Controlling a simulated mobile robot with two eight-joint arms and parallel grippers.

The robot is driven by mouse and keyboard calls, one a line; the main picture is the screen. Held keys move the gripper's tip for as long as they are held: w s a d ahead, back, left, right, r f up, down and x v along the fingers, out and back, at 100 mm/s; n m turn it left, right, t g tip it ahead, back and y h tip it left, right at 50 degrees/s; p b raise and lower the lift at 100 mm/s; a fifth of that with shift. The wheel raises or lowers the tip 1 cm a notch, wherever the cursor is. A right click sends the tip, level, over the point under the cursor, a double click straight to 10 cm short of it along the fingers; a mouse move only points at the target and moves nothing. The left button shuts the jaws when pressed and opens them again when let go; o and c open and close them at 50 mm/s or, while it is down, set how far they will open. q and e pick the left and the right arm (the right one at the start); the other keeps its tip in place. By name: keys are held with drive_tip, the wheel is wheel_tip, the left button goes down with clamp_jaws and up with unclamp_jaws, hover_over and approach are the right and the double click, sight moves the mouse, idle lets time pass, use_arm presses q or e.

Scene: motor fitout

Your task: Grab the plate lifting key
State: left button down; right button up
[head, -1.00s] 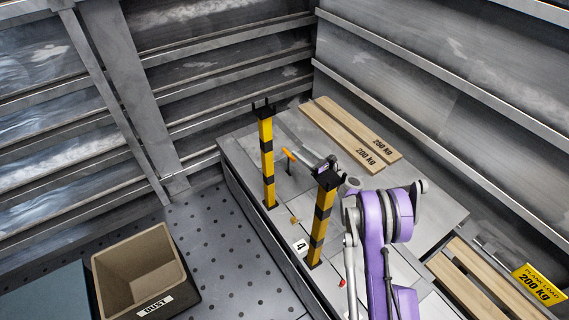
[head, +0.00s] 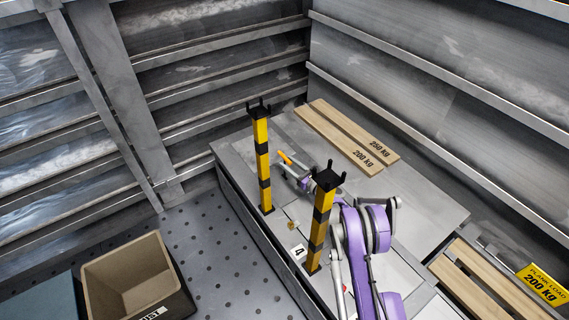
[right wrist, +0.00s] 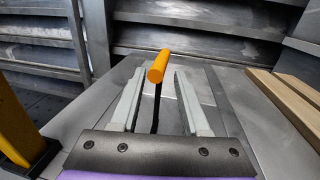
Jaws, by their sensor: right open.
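The plate lifting key shows in the head view as an orange handle (head: 285,158) standing over the grey plated deck behind the yellow-black posts. In the right wrist view its orange round grip (right wrist: 157,66) points toward the camera, with a dark strip below it. My right gripper (head: 289,170) is right beside the key in the head view. In the right wrist view the two pale fingers of the right gripper (right wrist: 158,85) are apart, with the orange grip between their tips in the picture. I cannot tell whether they touch it. My left gripper is not in view.
Two yellow-black posts (head: 263,165) (head: 320,220) stand at the deck's left side, close to my right arm. Wooden planks (head: 345,138) lie behind on the deck (head: 420,205). A brown dust bin (head: 110,270) stands on the floor at left. A number 4 tag (head: 299,252) lies near the front post.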

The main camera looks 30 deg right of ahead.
drive_tip(key=shift+x, duration=1.3)
clamp_jaws()
